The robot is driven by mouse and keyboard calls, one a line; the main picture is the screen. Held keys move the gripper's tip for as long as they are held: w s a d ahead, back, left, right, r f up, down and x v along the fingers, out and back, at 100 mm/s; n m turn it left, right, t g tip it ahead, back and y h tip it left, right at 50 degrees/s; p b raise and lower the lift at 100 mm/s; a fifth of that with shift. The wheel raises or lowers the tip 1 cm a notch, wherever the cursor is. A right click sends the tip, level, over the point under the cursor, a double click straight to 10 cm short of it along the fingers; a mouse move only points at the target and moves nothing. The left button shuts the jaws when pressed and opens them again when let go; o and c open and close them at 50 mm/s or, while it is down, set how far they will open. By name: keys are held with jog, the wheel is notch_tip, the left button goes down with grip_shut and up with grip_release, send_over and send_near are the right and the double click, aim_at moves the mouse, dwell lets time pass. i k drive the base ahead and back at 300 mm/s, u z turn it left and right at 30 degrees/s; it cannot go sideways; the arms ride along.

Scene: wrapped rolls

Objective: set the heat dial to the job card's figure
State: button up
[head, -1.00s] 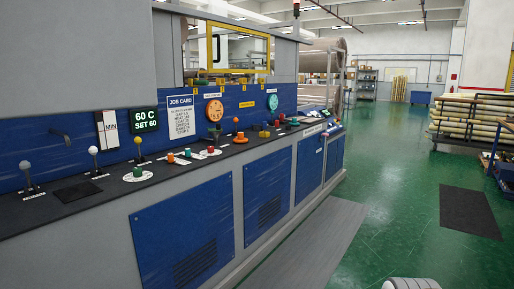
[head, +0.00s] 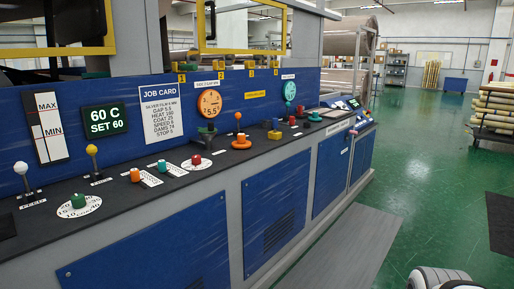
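The job card (head: 159,117) is a white sheet on the blue back panel. Its small lines seem to include "HEAT 160", though the print is hard to read. A dark display (head: 104,120) left of it shows "60 C" and "SET 60". Below the display, a green knob (head: 78,201) sits on a round white numbered scale on the black console top. It may be the heat dial; its label and exact setting are not readable. A red knob (head: 195,160) sits on another white scale further right.
Levers with a white ball (head: 21,169), a yellow ball (head: 92,150) and an orange ball (head: 238,117) stand up from the console. An orange button (head: 135,174) and a green button (head: 167,162) lie between the dials. Green floor (head: 430,170) is open on the right.

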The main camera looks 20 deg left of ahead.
aim_at(196, 159)
jog(key=u, duration=0.4)
jog(key=i, duration=1.4)
jog(key=u, duration=1.4)
jog(key=i, duration=0.6)
jog(key=u, duration=0.15)
jog(key=k, duration=0.9)
jog(key=u, duration=0.15)
jog(key=i, duration=0.85)
